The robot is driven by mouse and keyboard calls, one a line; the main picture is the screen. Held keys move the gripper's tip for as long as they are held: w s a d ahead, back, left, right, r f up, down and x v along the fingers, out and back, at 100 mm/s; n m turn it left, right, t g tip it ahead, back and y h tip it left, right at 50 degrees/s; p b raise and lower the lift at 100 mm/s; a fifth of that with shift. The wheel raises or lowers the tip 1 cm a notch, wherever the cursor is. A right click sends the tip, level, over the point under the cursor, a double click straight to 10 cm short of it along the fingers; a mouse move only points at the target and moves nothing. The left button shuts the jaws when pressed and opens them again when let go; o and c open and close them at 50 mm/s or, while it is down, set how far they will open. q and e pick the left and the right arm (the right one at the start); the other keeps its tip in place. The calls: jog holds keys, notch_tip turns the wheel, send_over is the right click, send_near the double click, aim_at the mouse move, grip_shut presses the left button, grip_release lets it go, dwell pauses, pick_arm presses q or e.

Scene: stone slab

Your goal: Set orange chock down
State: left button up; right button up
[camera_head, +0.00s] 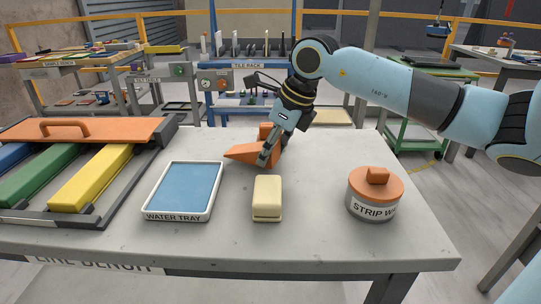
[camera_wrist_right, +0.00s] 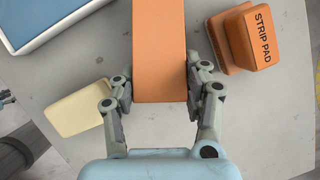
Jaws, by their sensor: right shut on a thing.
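The orange chock (camera_head: 241,153) is a wedge with its thin end pointing left in the head view, over the pale stone slab (camera_head: 320,205). My right gripper (camera_head: 268,156) is shut on it. In the wrist view the chock (camera_wrist_right: 158,50) lies between the two fingers of my right gripper (camera_wrist_right: 160,92), one on each side. I cannot tell whether its underside touches the slab. My left gripper is not in view.
The water tray (camera_head: 149,205) stands left of the chock, a cream block (camera_head: 267,198) in front. An orange strip pad (camera_wrist_right: 238,42) is close beside the right finger in the wrist view. A strip tin (camera_head: 374,203) stands right; a rack (camera_head: 62,217) is left. The slab's front right is clear.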

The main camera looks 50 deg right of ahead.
jog(key=shift+f, duration=0.95)
jog(key=o, duration=1.2)
